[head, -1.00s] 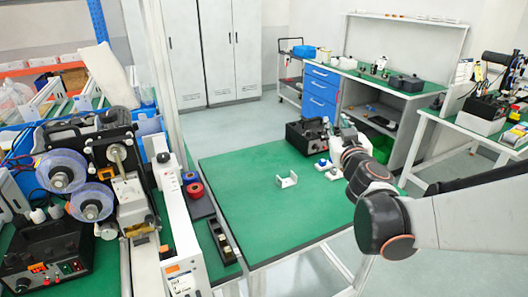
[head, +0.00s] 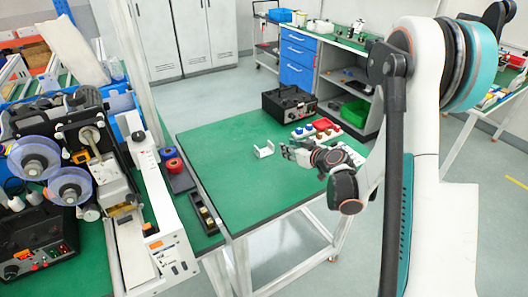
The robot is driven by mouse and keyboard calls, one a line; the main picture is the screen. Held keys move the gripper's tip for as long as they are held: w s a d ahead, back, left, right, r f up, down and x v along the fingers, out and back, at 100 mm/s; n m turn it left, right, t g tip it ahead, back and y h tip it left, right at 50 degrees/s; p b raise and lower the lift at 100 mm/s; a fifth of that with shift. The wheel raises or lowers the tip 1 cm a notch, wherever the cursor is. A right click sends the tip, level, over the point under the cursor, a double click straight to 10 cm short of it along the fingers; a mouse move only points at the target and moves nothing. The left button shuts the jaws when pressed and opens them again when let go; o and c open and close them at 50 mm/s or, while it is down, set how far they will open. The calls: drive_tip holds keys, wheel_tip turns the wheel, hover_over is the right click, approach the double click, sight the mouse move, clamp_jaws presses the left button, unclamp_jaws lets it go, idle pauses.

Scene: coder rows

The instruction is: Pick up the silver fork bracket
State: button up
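The silver fork bracket (head: 264,150), a small pale U-shaped piece, lies on the green table (head: 210,165) near its middle, with nothing touching it. My gripper (head: 288,149) is just to the right of the bracket, above the table, with its fingers pointing left toward it. A small gap shows between the fingertips and the bracket. The fingers look spread apart and nothing shows between them, though they are small in this view.
A black box-shaped device (head: 289,104) stands at the table's back. Red and blue knobbed parts (head: 313,130) sit behind my gripper. A machine with blue reels (head: 70,185) stands at left.

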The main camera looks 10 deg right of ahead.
sight(275, 155)
drive_tip(key=b+x, duration=0.1)
drive_tip(key=x, duration=0.5)
drive_tip(key=b+x, duration=0.1)
drive_tip(key=x, duration=0.1)
drive_tip(key=b+x, duration=0.1)
drive_tip(key=x, duration=0.1)
drive_tip(key=shift+f, duration=0.5)
drive_tip(key=shift+w+a+f+b, duration=0.1)
drive_tip(key=shift+w+a+b, duration=0.15)
drive_tip(key=shift+w, duration=0.25)
drive_tip(key=shift+d, duration=0.1)
drive_tip(key=shift+c, duration=0.3)
clamp_jaws()
